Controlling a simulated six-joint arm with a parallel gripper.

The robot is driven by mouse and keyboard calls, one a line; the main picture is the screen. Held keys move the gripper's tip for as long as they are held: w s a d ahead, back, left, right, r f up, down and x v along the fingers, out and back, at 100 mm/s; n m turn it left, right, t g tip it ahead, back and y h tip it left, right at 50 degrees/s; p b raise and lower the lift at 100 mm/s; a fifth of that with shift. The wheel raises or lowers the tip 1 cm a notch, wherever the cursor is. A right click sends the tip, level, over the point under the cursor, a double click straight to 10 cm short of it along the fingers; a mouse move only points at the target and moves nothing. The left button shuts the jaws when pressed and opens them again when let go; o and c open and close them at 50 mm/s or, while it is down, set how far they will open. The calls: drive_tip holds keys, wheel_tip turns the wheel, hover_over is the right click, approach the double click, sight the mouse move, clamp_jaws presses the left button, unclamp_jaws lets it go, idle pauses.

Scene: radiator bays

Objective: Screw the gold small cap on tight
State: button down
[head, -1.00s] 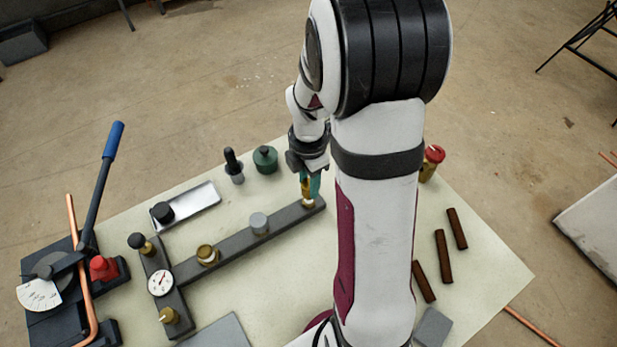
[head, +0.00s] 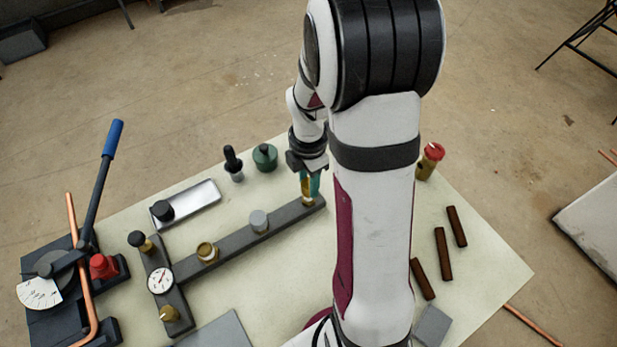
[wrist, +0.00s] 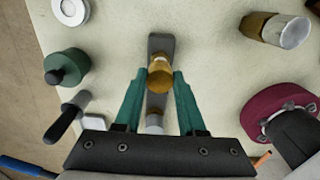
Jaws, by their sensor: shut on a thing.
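The gold small cap (head: 306,188) sits at the far right end of a dark grey bar (head: 233,240), upright over a port there. My gripper (wrist: 160,72) points down over it, and its two teal fingers are shut on the cap, one on each side. The cap also shows between the fingertips in the wrist view (wrist: 160,78). The thread under the cap is hidden, so I cannot tell how far it is seated.
Along the bar stand a grey cap (head: 259,221), a brass fitting (head: 207,253) and a gauge (head: 160,278). A red-topped brass piece (head: 431,160) is at right.

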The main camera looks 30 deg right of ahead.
drive_tip(key=shift+f, duration=0.75)
drive_tip(key=shift+c, duration=2.1)
unclamp_jaws()
wheel_tip(320, 180, up, 16)
drive_tip(key=shift+f, duration=0.1)
drive_tip(key=shift+c, duration=0.2)
